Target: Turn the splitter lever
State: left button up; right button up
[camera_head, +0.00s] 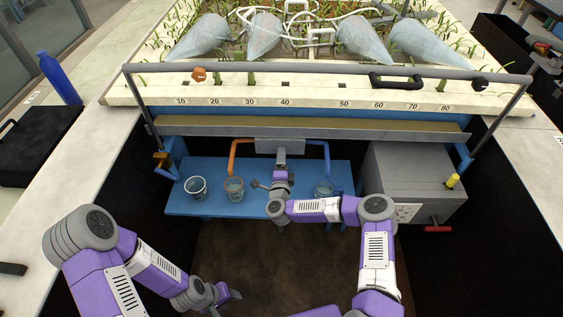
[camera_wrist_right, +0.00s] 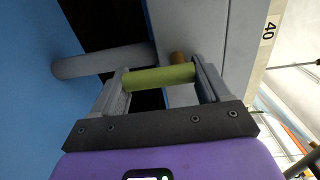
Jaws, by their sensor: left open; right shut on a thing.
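The grey splitter box (camera_head: 280,146) sits under the front ledge of the flume, with an orange pipe (camera_head: 232,158) on its left and a blue pipe (camera_head: 326,158) on its right. My right gripper (camera_head: 281,160) is up against the underside of the box and hides the lever in the head view. In the right wrist view, the right gripper (camera_wrist_right: 160,70) is shut on a yellow-green lever handle (camera_wrist_right: 158,78), which lies crosswise between its fingers. My left gripper (camera_head: 230,300) is low and left of centre, open and away from the splitter.
A blue bench (camera_head: 185,208) under the flume carries several buckets, including one at left (camera_head: 196,188) and one below the orange pipe (camera_head: 234,189). A grey cabinet (camera_head: 415,180) with a red handle (camera_head: 438,229) stands at right. The dark floor between is clear.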

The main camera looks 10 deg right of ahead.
jog(key=o, duration=1)
jog(key=shift+c, duration=0.2)
jog(key=p+v, duration=0.1)
jog(key=v, duration=0.6)
jog(key=shift+s, duration=0.3)
jog(key=shift+a, duration=0.1)
